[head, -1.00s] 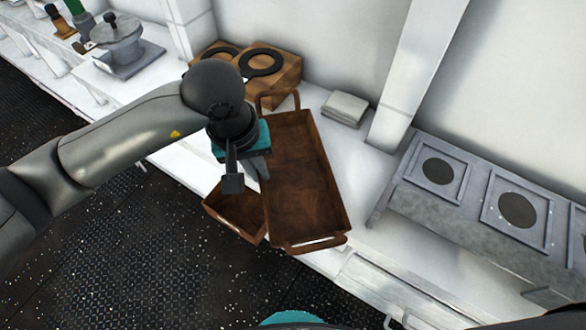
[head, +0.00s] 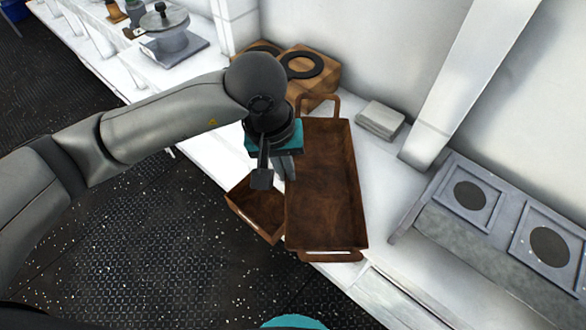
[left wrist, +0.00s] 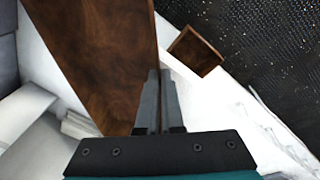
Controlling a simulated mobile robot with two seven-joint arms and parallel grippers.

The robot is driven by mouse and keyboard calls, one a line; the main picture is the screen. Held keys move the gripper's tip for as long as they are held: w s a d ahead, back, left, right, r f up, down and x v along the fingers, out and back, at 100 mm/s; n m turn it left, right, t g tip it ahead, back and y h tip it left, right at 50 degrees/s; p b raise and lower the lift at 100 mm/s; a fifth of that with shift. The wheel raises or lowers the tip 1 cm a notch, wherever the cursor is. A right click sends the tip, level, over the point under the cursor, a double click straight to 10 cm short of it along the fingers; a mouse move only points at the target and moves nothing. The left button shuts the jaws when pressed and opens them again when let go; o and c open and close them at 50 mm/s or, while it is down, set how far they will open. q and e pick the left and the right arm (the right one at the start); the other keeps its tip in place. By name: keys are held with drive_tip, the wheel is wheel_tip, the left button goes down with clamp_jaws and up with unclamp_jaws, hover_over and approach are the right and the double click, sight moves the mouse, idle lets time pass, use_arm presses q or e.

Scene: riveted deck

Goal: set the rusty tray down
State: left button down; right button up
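The rusty tray (head: 327,190) is a long brown open tray with a loop handle at each short end. It lies over the white counter, lengthwise away from me; I cannot tell whether its underside touches the counter. It also fills the upper left of the left wrist view (left wrist: 100,60). My left gripper (head: 274,182) is at the tray's left long wall. In the left wrist view its fingers (left wrist: 160,88) are close together with the wall's edge running between them, so it looks shut on that wall. My right gripper is not in view.
A small brown open box (head: 256,210) stands close to the tray's left side at the counter edge. Behind are a wooden block with black rings (head: 318,85) and a folded grey cloth (head: 380,119). A grey burner unit (head: 462,222) stands right. A lidded pot (head: 166,32) is far left.

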use_arm(q)
wheel_tip(320, 180, up, 20)
drive_tip(key=shift+f, duration=0.25)
